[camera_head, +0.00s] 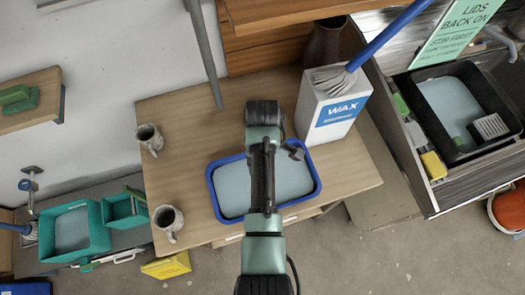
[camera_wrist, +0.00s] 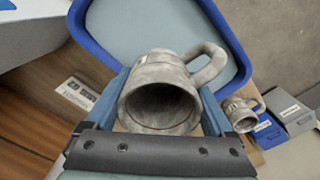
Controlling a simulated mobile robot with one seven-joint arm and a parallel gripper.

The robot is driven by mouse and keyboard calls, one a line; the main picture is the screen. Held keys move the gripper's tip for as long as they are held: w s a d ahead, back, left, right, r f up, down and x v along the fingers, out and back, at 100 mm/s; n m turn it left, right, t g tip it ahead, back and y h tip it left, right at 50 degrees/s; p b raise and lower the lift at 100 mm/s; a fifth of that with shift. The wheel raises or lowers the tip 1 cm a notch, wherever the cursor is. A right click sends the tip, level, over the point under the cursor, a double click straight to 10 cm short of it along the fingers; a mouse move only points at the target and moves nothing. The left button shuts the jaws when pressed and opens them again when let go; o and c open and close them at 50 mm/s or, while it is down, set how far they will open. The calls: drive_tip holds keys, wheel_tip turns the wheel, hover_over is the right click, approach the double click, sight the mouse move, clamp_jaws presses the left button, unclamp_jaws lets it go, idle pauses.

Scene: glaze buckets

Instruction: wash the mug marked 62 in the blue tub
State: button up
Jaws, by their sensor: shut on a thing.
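The blue tub (camera_head: 216,208) stands on the wooden table, holding pale liquid. My arm crosses above it in the head view and hides its middle. In the wrist view my gripper (camera_wrist: 163,92) is shut on a grey mug (camera_wrist: 158,75), its open mouth facing the camera and its handle to the upper right. The tub's blue rim (camera_wrist: 235,45) and pale liquid show beyond the mug; I cannot tell whether it touches the liquid. No number is readable on the held mug. Two other grey mugs stand on the table's left side, one farther back (camera_head: 150,138), one near the front (camera_head: 169,219).
A black basin (camera_head: 426,80) is at the far right. Teal tubs (camera_head: 70,230) stand lower left. The table between the left mugs and tub is clear.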

wheel_tip(320, 180, down, 3)
drive_tip(key=b, duration=0.3)
drive_tip(key=shift+f, duration=0.1)
drive_tip(key=shift+p, duration=0.35)
drive_tip(key=shift+f+b, duration=0.55)
drive_tip(key=shift+f, duration=0.2)
drive_tip(key=shift+f, duration=0.1)
drive_tip(key=shift+f+b, duration=3.15)
drive_tip(key=shift+f, duration=1)
drive_tip(key=shift+a, duration=0.1)
drive_tip(key=shift+a, duration=0.5)
drive_tip(key=shift+d, duration=0.15)
